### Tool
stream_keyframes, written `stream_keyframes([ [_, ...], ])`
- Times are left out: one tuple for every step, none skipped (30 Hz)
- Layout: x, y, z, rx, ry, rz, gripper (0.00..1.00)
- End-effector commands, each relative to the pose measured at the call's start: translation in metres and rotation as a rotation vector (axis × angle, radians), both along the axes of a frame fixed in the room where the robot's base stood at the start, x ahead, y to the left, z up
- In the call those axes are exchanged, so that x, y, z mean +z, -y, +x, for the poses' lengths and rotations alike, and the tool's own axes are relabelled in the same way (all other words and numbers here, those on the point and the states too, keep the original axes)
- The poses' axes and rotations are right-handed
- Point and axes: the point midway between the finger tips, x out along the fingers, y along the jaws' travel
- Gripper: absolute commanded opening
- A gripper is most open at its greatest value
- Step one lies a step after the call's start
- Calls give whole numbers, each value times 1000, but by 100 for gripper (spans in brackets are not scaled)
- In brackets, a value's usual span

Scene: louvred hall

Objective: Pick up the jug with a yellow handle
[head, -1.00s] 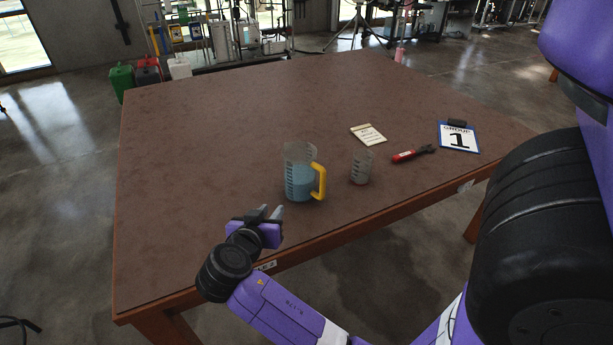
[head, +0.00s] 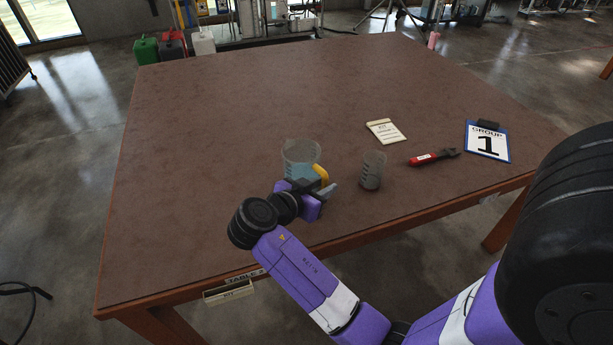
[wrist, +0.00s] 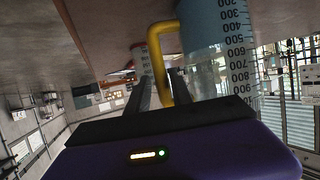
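The jug is a clear measuring jug (head: 300,153) with blue liquid and a yellow handle (head: 321,174). It stands upright near the table's front edge, partly hidden behind my gripper in the head view. My gripper (head: 326,191) is at the handle side of the jug. In the wrist view the jug (wrist: 212,45) fills the upper right, with its printed scale showing. The yellow handle (wrist: 158,62) lies between the two dark fingers of my gripper (wrist: 160,82). The fingers are apart, with a visible gap beside the handle.
A smaller clear beaker (head: 372,170) stands just right of the jug. A red-handled tool (head: 428,159), a cream card (head: 386,131) and a "GROUP 1" sign (head: 487,141) lie further right. The brown table (head: 210,120) is clear at left and back.

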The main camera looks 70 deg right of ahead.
Motion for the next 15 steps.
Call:
stream_keyframes([
  [-2, 6, -2, -3, -2, 1, 27],
  [-4, 11, -3, -3, -2, 2, 27],
  [-6, 17, -4, -4, -2, 2, 27],
  [-8, 21, -5, -5, -2, 2, 27],
  [-10, 24, -6, -3, -2, 2, 27],
  [-12, 29, -7, -4, -1, 1, 27],
  [-13, 32, -8, -3, -1, 0, 27],
  [-14, 34, -9, -2, -1, 0, 27],
  [-16, 37, -9, -2, 0, 1, 27],
  [-16, 38, -10, -1, -1, 1, 27],
  [-17, 39, -10, 0, -1, 1, 27],
  [-17, 40, -10, 1, 0, 1, 27],
  [-18, 40, -10, 1, 1, 1, 27],
  [-18, 40, -10, 1, 1, 1, 27],
  [-18, 40, -10, 1, 1, 1, 27],
])
